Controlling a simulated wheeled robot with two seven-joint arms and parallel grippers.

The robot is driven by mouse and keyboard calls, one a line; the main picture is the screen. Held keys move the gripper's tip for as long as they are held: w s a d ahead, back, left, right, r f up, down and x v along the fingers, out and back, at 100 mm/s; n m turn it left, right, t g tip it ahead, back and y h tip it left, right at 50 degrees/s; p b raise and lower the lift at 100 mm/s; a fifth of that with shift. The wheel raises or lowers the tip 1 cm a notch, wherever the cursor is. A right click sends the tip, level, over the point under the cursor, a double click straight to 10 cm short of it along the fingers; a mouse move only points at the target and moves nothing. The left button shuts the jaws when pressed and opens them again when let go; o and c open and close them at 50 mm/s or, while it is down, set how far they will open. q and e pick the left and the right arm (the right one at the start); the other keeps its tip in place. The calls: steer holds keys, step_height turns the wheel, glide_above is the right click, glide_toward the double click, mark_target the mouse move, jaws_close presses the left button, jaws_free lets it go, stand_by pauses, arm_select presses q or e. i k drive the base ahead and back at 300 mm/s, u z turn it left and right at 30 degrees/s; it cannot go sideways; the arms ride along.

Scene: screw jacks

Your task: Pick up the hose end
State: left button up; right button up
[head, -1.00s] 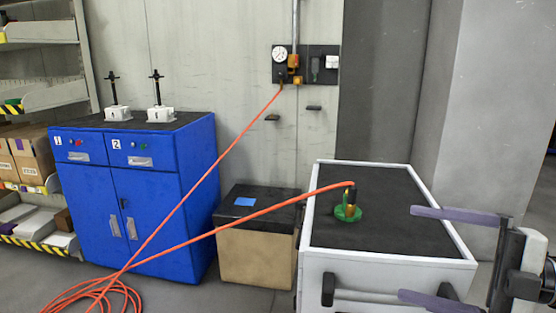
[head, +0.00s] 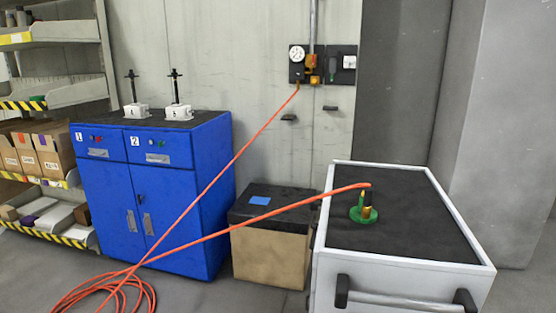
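The orange hose (head: 300,206) runs from the wall fitting to a coil on the floor and back up over the white-edged cart (head: 480,268). The hose end (head: 368,189) is above the round green stand (head: 356,214) on the cart's dark top. A small brass part and a dark part show at the stand; whether the hose end rests in it is hard to tell. Neither of my grippers is in view.
A blue cabinet (head: 185,205) with two white screw jacks (head: 136,111) on top stands at the left. A cardboard box with a dark lid (head: 272,252) stands between cabinet and cart. Shelves (head: 50,140) are at the far left. The rest of the cart top is clear.

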mark_target(366, 211)
steer(key=u, duration=1.7)
steer(key=i, duration=1.65)
steer(key=z, duration=3.4)
steer(key=i, duration=0.55)
